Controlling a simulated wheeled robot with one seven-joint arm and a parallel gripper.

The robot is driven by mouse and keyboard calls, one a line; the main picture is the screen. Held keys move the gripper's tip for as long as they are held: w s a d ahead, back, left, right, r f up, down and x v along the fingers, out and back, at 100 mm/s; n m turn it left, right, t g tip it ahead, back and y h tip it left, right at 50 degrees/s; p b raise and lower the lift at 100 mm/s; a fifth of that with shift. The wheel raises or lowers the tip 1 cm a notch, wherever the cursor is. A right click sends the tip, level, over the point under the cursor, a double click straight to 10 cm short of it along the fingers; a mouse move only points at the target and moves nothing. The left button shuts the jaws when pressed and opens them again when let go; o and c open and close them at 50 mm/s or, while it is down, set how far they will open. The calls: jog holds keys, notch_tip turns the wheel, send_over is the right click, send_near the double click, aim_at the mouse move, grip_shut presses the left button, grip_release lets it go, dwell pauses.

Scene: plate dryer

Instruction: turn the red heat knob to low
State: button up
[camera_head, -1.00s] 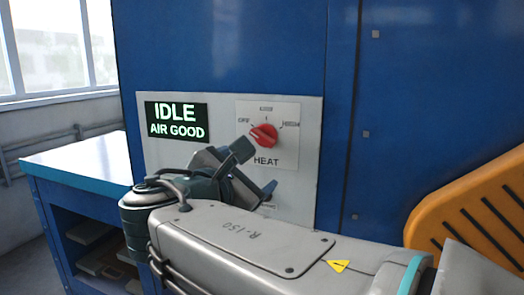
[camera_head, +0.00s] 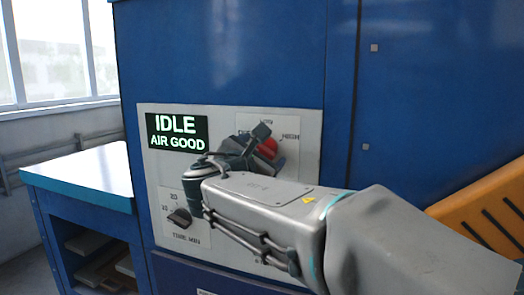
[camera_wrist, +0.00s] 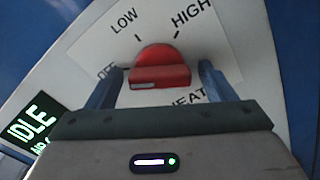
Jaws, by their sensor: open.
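The red heat knob (camera_wrist: 160,68) shows in the wrist view on a white dial plate marked OFF, LOW and HIGH. The white mark on its grip bar is at the left end, on the OFF side. The knob also shows in the head view (camera_head: 268,147), partly hidden by my gripper. My gripper (camera_wrist: 157,80) is open, with one finger on the left of the knob and the other on the right. Gaps show between the knob and both fingers.
A green-lit display (camera_head: 177,132) reads IDLE, AIR GOOD, left of the dial. A dark time knob (camera_head: 180,217) is on the same grey panel, lower left. A blue bench (camera_head: 85,175) stands at the left. An orange slotted part (camera_head: 490,205) is at the right.

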jog(key=shift+w+d, duration=0.1)
jog(key=shift+w, duration=0.2)
jog(key=c, duration=1)
